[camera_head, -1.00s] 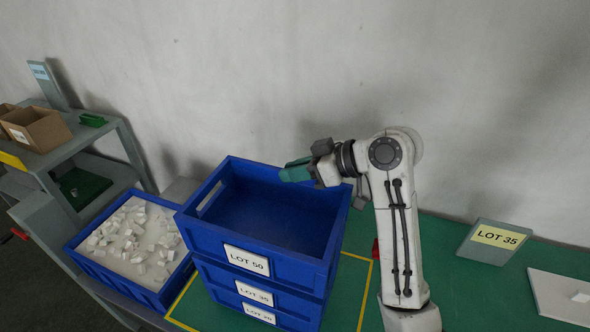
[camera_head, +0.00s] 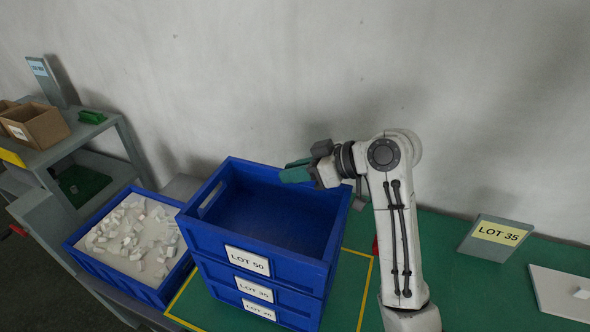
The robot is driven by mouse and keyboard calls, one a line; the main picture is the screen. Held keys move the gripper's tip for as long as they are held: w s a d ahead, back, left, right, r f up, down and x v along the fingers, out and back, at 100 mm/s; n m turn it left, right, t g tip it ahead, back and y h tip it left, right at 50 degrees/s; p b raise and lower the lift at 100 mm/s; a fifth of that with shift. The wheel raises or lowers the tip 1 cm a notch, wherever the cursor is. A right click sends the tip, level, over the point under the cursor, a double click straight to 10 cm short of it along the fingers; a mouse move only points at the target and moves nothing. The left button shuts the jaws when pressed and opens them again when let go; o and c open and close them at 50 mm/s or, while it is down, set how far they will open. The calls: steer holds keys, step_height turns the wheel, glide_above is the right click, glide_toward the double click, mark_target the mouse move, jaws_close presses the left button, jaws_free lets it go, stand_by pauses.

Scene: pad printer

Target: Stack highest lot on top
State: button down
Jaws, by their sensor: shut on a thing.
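A stack of blue crates stands on the green bench inside a yellow outline. The top crate (camera_head: 205,235) is labelled LOT 50 (camera_head: 247,260) and is empty. Below it is a crate labelled LOT 35 (camera_head: 253,289). The bottom crate's label (camera_head: 258,309) is small and its number is hard to read. The crates sit one on another, roughly aligned. My gripper (camera_head: 296,172) is at the back right rim of the top crate, its green fingers over the rim. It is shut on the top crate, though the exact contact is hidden.
A blue bin (camera_head: 165,290) of white pieces stands left of the stack. A sign reading LOT 35 (camera_head: 497,236) stands on the bench at right, near a white board (camera_head: 562,293). A grey shelf with a cardboard box (camera_head: 40,128) is at far left. A yellow outline (camera_head: 366,285) surrounds the stack.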

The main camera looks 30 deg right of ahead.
steer(key=shift+f, duration=0.55)
steer(key=c, duration=1)
jaws_free()
steer(key=shift+p+v, duration=2.2)
steer(key=shift+v, duration=1.6)
steer(key=shift+r, duration=0.2)
steer(key=shift+r+p, duration=1.35)
steer(key=shift+r, duration=0.55)
steer(key=shift+f, duration=0.1)
